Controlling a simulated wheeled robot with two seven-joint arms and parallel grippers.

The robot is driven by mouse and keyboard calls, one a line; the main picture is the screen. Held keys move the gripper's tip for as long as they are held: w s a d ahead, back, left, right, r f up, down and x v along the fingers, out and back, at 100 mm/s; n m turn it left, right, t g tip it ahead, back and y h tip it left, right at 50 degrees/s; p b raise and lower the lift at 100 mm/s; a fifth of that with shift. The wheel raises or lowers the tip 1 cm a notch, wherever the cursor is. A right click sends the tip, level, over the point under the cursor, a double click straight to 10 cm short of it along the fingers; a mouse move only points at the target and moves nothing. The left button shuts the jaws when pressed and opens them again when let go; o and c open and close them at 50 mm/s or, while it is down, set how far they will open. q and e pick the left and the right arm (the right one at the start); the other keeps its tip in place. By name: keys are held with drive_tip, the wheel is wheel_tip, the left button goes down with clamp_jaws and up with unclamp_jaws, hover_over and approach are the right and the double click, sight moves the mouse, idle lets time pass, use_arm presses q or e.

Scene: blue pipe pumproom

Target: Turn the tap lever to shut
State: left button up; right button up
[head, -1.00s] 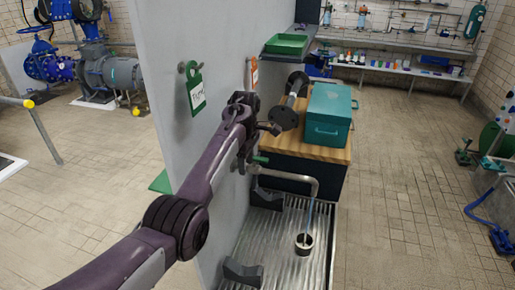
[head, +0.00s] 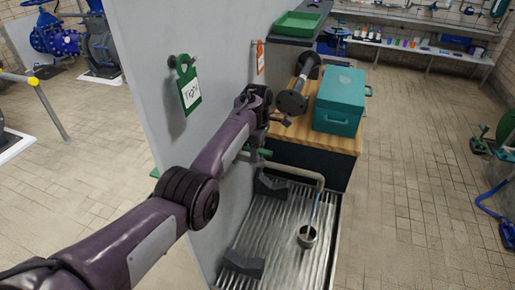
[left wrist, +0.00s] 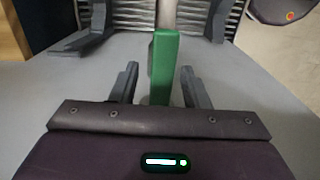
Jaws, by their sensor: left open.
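The tap's green lever (left wrist: 164,62) stands between the two open fingers of my left gripper (left wrist: 159,70) in the left wrist view. A gap shows on both sides of it, and I see no grip on it. In the head view a green bit of the lever (head: 264,152) shows just beyond my left arm, beside the grey panel. There my fingers are largely hidden by the arm. The tap's bent grey spout (head: 304,170) reaches over the drain tray. A thin bluish stream (head: 313,207) runs from it to a small cup (head: 307,237). My right gripper is out of view.
The grey panel (head: 146,62) stands close along my left arm and carries a green tag (head: 187,84) and an orange tag (head: 259,58). A dark flanged pipe (head: 298,88) and teal box (head: 340,101) are beyond the ribbed tray (head: 280,228). Open floor lies right.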

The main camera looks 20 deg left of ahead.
use_arm(q)
clamp_jaws()
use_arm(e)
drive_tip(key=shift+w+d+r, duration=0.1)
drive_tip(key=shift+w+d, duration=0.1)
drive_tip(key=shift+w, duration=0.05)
use_arm(q)
drive_tip(key=m+p, duration=0.1)
drive_tip(key=m, duration=0.2)
drive_tip(key=shift+m, duration=0.4)
drive_tip(key=m+p, duration=0.1)
drive_tip(key=m, duration=0.9)
drive_tip(key=shift+m, duration=2.2)
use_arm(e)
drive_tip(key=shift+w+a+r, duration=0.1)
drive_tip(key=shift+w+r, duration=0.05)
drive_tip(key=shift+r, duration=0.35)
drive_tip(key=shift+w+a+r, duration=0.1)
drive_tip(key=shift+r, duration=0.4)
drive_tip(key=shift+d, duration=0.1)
